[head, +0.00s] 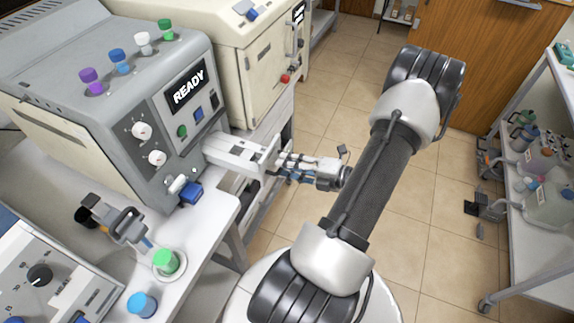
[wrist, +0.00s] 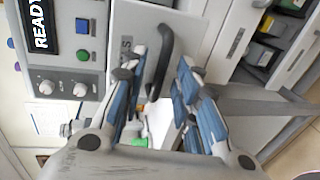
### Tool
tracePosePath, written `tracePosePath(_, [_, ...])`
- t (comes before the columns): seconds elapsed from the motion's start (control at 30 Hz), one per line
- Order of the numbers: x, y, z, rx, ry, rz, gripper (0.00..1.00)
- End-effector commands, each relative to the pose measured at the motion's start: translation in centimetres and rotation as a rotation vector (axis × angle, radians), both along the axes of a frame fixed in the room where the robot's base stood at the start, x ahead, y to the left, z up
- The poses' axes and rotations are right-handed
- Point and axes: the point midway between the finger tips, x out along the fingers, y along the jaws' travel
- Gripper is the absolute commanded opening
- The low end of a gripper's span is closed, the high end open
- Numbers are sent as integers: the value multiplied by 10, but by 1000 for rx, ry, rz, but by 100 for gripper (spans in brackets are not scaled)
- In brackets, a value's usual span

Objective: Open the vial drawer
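The vial drawer (head: 234,149) is a pale box sticking out of the front of the grey machine with the READY display. Its inside is not clear to see. In the wrist view its grey front plate (wrist: 190,45) carries a dark curved handle (wrist: 166,45). My gripper (head: 281,165) is at the drawer front. In the wrist view my gripper (wrist: 163,62) has its blue-padded fingers apart, one on each side of the handle. Gaps show between the fingers and the handle.
The grey machine (head: 150,95) has several coloured-cap vials on top. A green-capped vial (head: 166,261) and a blue-capped one (head: 142,304) stand on the white bench in front. A cream cabinet (head: 262,75) is behind, a shelf cart (head: 545,200) at right. Floor between is clear.

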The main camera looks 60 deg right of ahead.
Motion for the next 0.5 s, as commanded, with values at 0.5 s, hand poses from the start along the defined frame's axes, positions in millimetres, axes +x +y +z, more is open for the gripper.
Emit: tracePosePath(0.5, [-96,-8,21,-3,1,-3,29])
